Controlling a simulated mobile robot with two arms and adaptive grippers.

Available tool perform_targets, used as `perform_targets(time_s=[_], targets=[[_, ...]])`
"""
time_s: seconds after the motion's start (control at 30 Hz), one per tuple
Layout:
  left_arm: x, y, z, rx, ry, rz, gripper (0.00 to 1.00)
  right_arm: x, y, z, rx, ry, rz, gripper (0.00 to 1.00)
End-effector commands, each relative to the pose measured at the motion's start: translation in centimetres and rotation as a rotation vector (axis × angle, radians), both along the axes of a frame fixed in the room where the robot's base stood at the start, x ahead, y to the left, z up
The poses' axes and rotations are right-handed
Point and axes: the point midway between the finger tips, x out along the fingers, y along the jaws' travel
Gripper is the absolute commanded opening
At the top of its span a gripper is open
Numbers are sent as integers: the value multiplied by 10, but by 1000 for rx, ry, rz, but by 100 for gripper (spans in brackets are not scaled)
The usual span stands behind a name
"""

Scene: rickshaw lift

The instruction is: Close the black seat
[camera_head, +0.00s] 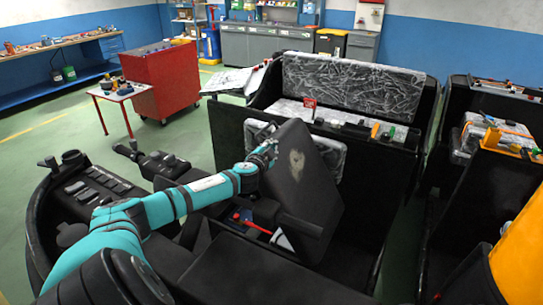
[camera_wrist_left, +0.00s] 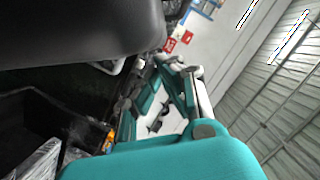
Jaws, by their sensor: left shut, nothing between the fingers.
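The black seat (camera_head: 300,185) stands raised and tilted in the middle of the head view, with a pale worn patch near its upper edge. Its dark padded edge fills the upper left of the left wrist view (camera_wrist_left: 80,30). My left gripper (camera_head: 266,153) is at the seat's upper left edge, shut with nothing between its fingers. In the left wrist view its teal and grey fingers (camera_wrist_left: 170,85) are beside the seat; I cannot tell if they touch it. My right gripper is not in view.
An open compartment with red and blue items (camera_head: 245,220) lies below the raised seat. A black bench with a grey scratched backrest (camera_head: 350,90) stands behind. A red cabinet (camera_head: 160,80) and a small table (camera_head: 118,90) stand at the back left.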

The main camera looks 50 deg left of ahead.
Motion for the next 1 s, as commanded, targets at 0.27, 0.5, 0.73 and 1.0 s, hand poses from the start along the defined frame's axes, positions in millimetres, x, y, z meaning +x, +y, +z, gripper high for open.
perform_targets(time_s=[0.27, 0.5, 0.73, 1.0], targets=[[-30, -15, 3, 2, 6, -1, 0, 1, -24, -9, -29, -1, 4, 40], [-60, -34, 8, 3, 7, -2, 0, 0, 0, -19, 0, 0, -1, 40], [-80, -44, 14, 0, 3, 0, 0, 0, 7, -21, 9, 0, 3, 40], [-86, -48, 17, 1, 0, 0, 0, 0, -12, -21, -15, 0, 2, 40]])
